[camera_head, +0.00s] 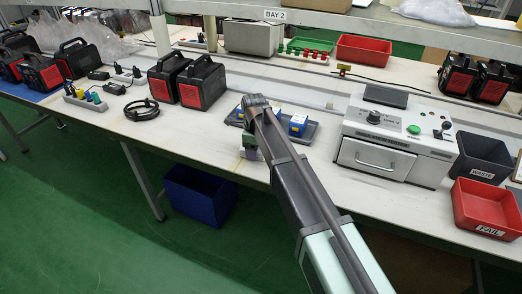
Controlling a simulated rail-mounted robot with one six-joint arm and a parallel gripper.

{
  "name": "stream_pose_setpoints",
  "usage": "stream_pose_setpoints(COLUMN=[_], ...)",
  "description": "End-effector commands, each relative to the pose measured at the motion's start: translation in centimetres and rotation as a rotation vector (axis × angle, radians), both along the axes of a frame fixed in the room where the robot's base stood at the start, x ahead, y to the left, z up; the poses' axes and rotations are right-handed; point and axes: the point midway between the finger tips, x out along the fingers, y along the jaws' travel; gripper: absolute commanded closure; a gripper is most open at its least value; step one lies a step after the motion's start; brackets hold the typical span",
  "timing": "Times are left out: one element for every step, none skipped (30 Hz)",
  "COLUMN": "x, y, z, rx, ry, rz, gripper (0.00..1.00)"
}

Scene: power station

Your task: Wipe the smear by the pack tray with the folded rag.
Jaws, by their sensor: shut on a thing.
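The pack tray (312,132) is a dark grey, shallow tray on the white bench, left of the white test machine. Blue packs (298,124) with some yellow sit in it, and my arm crosses in front of it. My gripper (249,146) points down at the tray's near left corner, mostly hidden by my wrist and arm. It is shut on a small greyish piece, seemingly the folded rag (252,155), at or just above the bench top. Whether it touches is unclear. A faint brownish mark, perhaps the smear (239,162), shows just left of it.
The white machine (394,140), a black waste bin (482,157) and a red fail bin (484,206) stand to the right. Black-and-red power units (203,82) and a coiled black cable (142,110) are to the left. Bench between cable and gripper is clear.

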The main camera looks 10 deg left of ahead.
Motion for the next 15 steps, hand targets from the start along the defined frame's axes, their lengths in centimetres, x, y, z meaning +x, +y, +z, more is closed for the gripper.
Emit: stream_pose_setpoints(x=[0.1, 0.1, 0.1, 0.1, 0.1, 0.1, 0.2, 0.2, 0.3, 0.4, 0.5, 0.7, 0.8, 0.9, 1.0], y=[0.4, 0.5, 0.6, 0.5, 0.6, 0.6, 0.8, 1.0, 1.3, 1.6, 1.9, 2.3, 2.7, 3.0, 3.4], z=[-0.1, -0.1, -0.1, -0.1, -0.1, -0.1, 0.0, 0.0, 0.0, 0.0, 0.0, 0.1, 0.1, 0.1, 0.1], rx=[0.001, 0.001, 0.002, 0.002, 0.002, 0.002, 0.002, 0.002, 0.002, 0.002, 0.002, 0.002, 0.002, 0.002, 0.002], ry=[0.0, 0.0, 0.0, 0.0, 0.0, 0.0, 0.0, 0.0, 0.0, 0.0, 0.0, 0.0, 0.0, 0.0, 0.0], rz=[0.001, 0.001, 0.001, 0.001, 0.001, 0.001, 0.001, 0.001, 0.001, 0.001, 0.001, 0.001, 0.002, 0.002, 0.002], gripper=[0.6, 0.6, 0.6, 0.6, 0.6, 0.6, 0.6, 0.6, 0.6, 0.6, 0.6, 0.6, 0.6, 0.6, 0.6])
